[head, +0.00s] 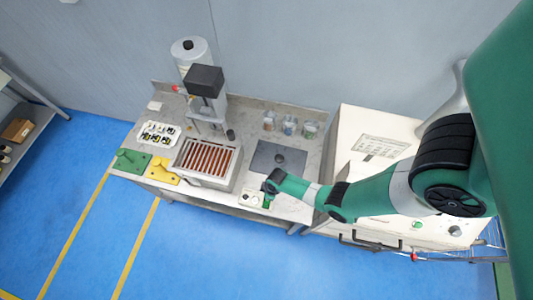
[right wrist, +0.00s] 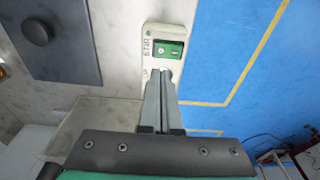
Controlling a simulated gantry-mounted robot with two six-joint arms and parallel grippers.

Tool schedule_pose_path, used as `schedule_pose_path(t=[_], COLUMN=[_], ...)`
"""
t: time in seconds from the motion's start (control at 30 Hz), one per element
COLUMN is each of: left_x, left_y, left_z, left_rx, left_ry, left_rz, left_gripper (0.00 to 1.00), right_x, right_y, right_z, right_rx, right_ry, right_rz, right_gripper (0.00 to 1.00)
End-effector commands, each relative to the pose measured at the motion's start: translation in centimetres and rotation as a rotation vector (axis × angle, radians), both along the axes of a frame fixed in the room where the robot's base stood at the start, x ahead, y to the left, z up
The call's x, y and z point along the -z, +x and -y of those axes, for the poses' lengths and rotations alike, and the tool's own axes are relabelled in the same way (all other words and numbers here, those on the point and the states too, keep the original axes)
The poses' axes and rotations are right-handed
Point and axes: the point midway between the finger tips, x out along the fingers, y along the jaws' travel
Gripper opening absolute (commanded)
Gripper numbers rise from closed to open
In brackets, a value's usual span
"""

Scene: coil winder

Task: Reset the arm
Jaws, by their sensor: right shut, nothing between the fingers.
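My right arm comes in from the right in the head view, green and white with black joints, and reaches over the front edge of the workbench. My right gripper (head: 266,204) is beside a small white switch box at the bench's front edge. In the right wrist view the fingers of my right gripper (right wrist: 163,74) are shut and empty. Their tips point at the lower part of the white switch box (right wrist: 150,36), just below its green switch panel (right wrist: 168,50). I cannot tell if they touch it. My left gripper is not in view.
The grey workbench (head: 235,205) holds a coil winding machine (head: 205,82), a tray of copper-coloured rods (head: 206,160), a dark plate (head: 262,157), several small cups (head: 290,126), and green (head: 132,160) and yellow (head: 162,170) blocks. A white cabinet (head: 350,135) stands to the right.

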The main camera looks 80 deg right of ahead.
Motion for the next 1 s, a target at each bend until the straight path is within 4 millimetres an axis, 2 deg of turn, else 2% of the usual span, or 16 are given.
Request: schedule_pose_path(t=[0.03, 0.1, 0.7, 0.77, 0.87, 0.97, 1.0], left_x=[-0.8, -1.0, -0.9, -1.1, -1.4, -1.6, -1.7], left_y=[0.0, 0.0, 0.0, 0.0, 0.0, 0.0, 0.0], left_z=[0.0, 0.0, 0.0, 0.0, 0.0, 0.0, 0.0], left_rx=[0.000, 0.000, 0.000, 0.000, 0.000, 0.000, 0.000], left_ry=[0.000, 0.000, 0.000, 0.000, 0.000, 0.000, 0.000], left_rz=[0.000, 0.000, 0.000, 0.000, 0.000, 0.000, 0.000], left_gripper=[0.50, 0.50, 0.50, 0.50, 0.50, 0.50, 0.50], right_x=[-0.8, -1.0, -1.0, -1.8, -4.4, -9.1, -11.4], right_y=[0.0, 0.0, 0.3, 1.8, 6.4, 13.0, 15.8], right_z=[0.0, 0.0, -0.3, -0.3, -0.1, 0.1, 0.1], right_rx=[0.000, 0.000, -0.014, -0.034, -0.079, -0.124, -0.142], right_ry=[0.000, 0.000, -0.001, -0.009, -0.035, -0.079, -0.098], right_rz=[0.000, 0.000, 0.003, 0.023, 0.095, 0.225, 0.285], right_gripper=[0.00, 0.00, 0.00, 0.00, 0.00, 0.00, 0.00])
